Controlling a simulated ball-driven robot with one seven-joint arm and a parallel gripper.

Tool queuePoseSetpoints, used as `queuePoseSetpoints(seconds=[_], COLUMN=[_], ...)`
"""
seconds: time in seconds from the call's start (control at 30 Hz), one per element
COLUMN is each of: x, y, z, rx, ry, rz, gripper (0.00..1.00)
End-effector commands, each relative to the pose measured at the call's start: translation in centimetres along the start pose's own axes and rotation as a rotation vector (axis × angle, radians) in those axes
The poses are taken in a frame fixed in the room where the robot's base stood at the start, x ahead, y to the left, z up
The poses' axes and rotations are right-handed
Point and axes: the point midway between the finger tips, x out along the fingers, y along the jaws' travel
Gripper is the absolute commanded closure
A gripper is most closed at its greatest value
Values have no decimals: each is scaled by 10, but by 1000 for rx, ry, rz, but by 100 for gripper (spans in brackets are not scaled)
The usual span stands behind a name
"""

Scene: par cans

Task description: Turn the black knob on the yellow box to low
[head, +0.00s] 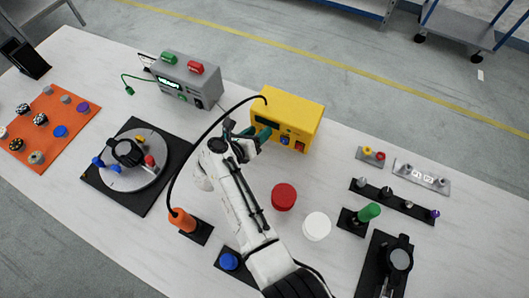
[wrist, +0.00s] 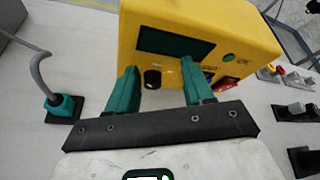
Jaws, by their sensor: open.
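The yellow box (head: 289,112) stands near the back of the table, just beyond my gripper (head: 252,137) in the head view. In the wrist view the yellow box (wrist: 235,20) fills the top, with a dark screen (wrist: 172,44) on its front. The black knob (wrist: 152,79) is on the front face below the screen. My gripper (wrist: 160,88) is open, its two teal fingers apart, with the knob between them in the picture, nearer the left finger. I cannot tell whether a finger touches it. In the head view the knob is hidden behind my gripper.
A grey box (head: 184,82) with a green screen stands to the left. A red disc (head: 284,196) and a white disc (head: 316,226) lie right of my arm. A blue knob and a red switch (wrist: 228,85) sit right of the black knob. A teal plug (wrist: 62,105) is at left.

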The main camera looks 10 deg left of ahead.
Motion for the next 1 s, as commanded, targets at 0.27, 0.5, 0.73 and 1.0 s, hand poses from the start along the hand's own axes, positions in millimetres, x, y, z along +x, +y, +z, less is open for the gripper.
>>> queuePoseSetpoints(seconds=[0.27, 0.5, 0.73, 1.0], x=[-30, -56, -86, -115], y=[-28, -52, -76, -101], z=[8, 15, 5, -3], rx=[-2, -3, -3, -3], ry=[-1, -1, -1, 0], rz=[0, 1, 2, 1], gripper=[49, 49, 49, 49])
